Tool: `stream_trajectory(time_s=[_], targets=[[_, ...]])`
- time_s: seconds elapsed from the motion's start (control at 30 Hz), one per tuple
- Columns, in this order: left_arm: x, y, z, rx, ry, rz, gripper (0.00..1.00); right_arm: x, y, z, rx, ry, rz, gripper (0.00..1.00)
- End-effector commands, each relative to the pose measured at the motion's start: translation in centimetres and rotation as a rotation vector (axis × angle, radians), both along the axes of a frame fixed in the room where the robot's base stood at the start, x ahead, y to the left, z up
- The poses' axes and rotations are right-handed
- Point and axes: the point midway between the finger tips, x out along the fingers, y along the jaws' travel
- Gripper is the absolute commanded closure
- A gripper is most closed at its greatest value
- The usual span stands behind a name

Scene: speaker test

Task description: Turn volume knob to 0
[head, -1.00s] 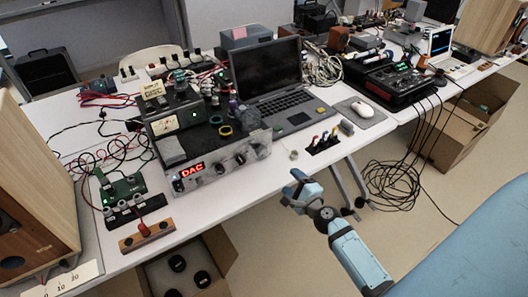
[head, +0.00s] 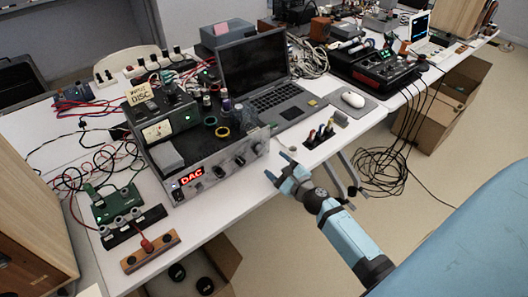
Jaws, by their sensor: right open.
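A silver-fronted amplifier (head: 212,180) with a red "DAC" display (head: 191,176) stands on the white table, left of centre. Its front has several dark knobs, among them a middle knob (head: 219,172) and a right-hand knob (head: 240,160). Their labels are too small to read, so I cannot tell which is the volume knob or where it points. My right gripper (head: 277,165) is open and empty, with its fingers towards the right end of the amplifier's front. It appears apart from the knobs. My left gripper is not in view.
A laptop (head: 282,104) stands behind the amplifier. A green circuit board (head: 117,204) and a wooden speaker (head: 28,225) are at left.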

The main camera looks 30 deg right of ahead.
Motion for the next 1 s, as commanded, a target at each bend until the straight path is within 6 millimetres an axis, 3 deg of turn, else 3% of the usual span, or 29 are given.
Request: stream_trajectory(time_s=[0.1, 0.33, 0.77, 0.9, 1.0], targets=[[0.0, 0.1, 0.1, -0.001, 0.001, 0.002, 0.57, 2.6, 0.2, 0.1, -0.002, -0.001, 0.001, 0.36], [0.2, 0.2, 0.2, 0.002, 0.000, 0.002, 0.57, 5.8, 0.4, 0.0, -0.002, 0.000, 0.000, 0.36], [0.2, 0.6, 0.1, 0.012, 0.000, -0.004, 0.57, 6.7, 0.5, 0.0, -0.002, 0.001, -0.001, 0.36], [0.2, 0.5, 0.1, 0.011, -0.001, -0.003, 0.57, 6.7, 0.5, 0.0, -0.002, 0.001, -0.001, 0.68], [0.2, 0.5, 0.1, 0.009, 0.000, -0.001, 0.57, 6.7, 0.5, 0.0, -0.002, 0.001, -0.001, 0.85]])
